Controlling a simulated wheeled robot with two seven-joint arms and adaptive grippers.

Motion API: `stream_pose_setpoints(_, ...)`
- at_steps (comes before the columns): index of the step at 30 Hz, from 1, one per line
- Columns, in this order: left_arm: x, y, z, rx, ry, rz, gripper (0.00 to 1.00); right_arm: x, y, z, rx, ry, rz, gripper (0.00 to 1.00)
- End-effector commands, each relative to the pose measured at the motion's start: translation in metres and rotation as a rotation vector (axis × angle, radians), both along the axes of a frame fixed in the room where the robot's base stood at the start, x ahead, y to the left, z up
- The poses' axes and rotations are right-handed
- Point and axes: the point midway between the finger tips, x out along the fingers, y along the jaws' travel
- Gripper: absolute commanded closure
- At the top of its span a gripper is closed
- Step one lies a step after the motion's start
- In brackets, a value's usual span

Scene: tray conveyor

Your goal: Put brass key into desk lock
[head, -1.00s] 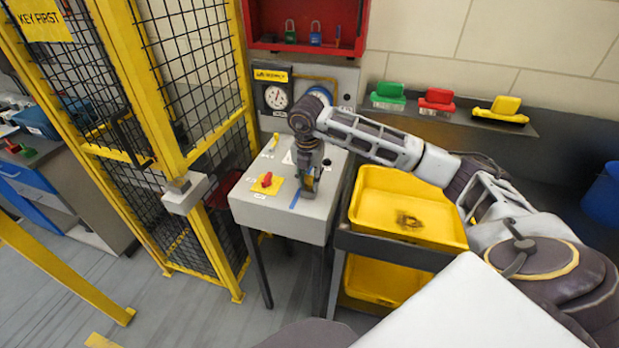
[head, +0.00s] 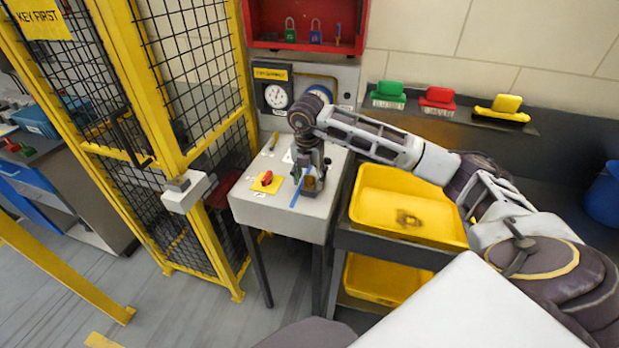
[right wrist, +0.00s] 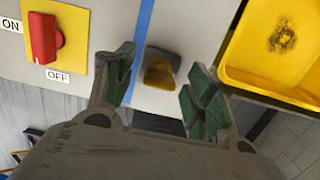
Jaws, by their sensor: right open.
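My right gripper (head: 308,178) points down over the right part of the grey desk (head: 270,207). In the right wrist view its green-padded fingers (right wrist: 158,88) are spread apart. A brass-brown piece (right wrist: 160,73) shows between them, touching neither finger. It appears to be the brass key's head in a dark grey block, probably the desk lock (right wrist: 170,54). How deep the key sits cannot be told. In the head view the fingers partly hide this spot. My left gripper is not in view.
A red knob (head: 267,178) on a yellow plate and a blue stripe lie left of the gripper. A yellow tray (head: 408,207) stands close on the right. A yellow-framed mesh fence (head: 205,150) bounds the left. A red cabinet (head: 300,42) hangs behind.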

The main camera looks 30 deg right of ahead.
Motion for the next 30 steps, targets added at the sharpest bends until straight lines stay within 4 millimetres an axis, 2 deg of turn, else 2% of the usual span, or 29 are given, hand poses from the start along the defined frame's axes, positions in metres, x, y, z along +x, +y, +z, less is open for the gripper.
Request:
stream_pose_setpoints(8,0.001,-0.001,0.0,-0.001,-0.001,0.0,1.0,-0.002,0.003,0.027,0.0,-0.003,0.0,0.45)
stream_pose_setpoints(21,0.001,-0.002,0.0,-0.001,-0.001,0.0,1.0,-0.007,0.009,0.091,0.0,-0.002,0.001,0.45)
stream_pose_setpoints(30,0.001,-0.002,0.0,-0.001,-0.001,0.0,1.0,-0.009,0.011,0.113,0.0,-0.001,0.0,0.45)
